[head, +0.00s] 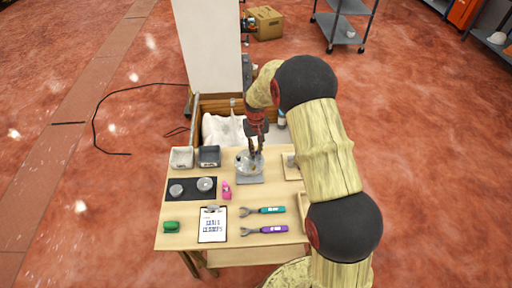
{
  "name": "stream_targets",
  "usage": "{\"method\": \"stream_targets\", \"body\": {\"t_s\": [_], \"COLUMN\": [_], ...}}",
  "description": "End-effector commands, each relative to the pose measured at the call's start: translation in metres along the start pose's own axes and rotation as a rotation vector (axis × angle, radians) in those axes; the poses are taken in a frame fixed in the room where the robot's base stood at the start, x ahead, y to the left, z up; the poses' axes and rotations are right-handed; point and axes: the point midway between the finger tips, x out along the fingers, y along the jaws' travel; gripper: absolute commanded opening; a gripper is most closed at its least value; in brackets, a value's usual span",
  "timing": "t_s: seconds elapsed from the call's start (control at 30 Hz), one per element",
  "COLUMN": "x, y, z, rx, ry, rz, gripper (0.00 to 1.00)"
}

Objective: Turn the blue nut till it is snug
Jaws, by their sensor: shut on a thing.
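My gripper (255,151) points down over the clear round dispenser body (243,165), which stands on a grey base plate (250,180) near the middle of the table. The gripper is shut at this body, on what I take to be the blue nut. The nut itself is hidden by the fingers or too small to make out. How far it is threaded cannot be seen from here.
The table (180,240) holds a light tray (182,157), a dark tray (209,156), a black mat (190,196) with round metal parts, a pink item (226,190), a clipboard (212,226), a teal wrench (263,210), a purple wrench (265,230) and a green item (171,226).

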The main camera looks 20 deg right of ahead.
Motion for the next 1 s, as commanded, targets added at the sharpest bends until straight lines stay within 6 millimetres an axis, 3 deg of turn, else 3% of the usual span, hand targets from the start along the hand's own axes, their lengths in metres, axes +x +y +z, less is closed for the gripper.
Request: {"method": "stream_targets", "body": {"t_s": [0.6, 1.0], "x": [-0.0017, -0.0011], "y": [-0.0021, -0.0026], "z": [-0.0014, -0.0018], "rx": [0.554, 0.753], "ry": [0.002, 0.002], "rz": [-0.001, -0.001], "gripper": [0.00, 0.00]}}
